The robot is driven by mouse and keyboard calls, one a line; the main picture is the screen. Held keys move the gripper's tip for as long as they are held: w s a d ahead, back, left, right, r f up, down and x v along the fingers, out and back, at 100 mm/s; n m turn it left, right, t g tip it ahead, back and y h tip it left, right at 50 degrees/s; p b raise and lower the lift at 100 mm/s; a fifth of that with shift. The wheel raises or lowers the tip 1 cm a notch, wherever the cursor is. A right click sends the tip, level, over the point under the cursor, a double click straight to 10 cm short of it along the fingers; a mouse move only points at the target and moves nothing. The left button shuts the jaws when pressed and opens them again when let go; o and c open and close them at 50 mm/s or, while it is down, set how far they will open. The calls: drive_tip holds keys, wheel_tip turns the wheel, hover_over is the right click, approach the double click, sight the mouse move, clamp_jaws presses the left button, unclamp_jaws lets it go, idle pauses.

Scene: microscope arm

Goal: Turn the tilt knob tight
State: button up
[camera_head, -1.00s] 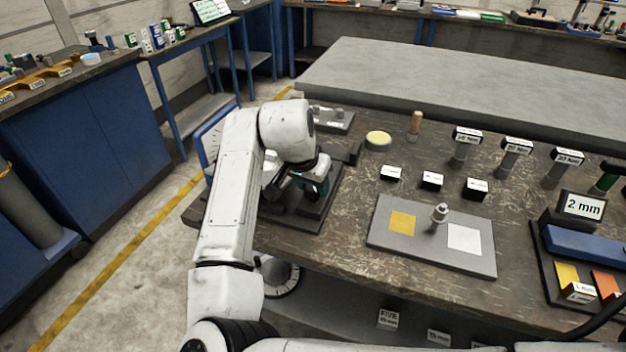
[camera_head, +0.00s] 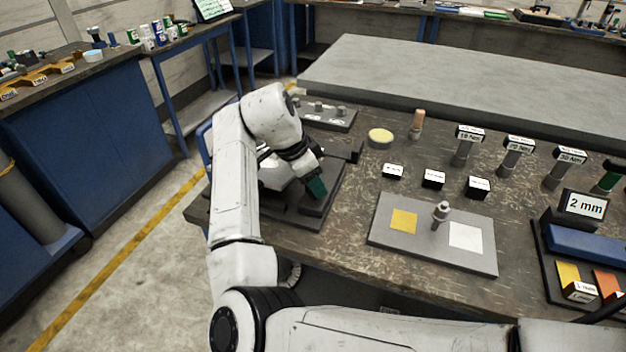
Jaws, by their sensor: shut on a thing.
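My gripper (camera_head: 314,194), with a dark green part at its end, is at the microscope stand at the left end of the bench. It is low over the stand's dark base plate (camera_head: 338,190) and shut on what appears to be the tilt knob. The knob is hidden behind the gripper. A pale grey part of the stand (camera_head: 272,176) shows just left of the gripper, partly covered by my arm.
A tray with grey knobs (camera_head: 325,113) lies behind the stand. A yellow-topped round dish (camera_head: 380,137) and a wooden-handled tool (camera_head: 417,122) stand to its right. A grey plate (camera_head: 425,250) with yellow and white squares lies right of centre. Several labelled torque tools (camera_head: 515,150) stand farther right.

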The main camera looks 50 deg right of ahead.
idle(0.4)
drive_tip(key=o, duration=1.1)
drive_tip(key=shift+c, duration=0.2)
drive_tip(key=v, duration=1)
drive_tip(key=shift+r, duration=0.4)
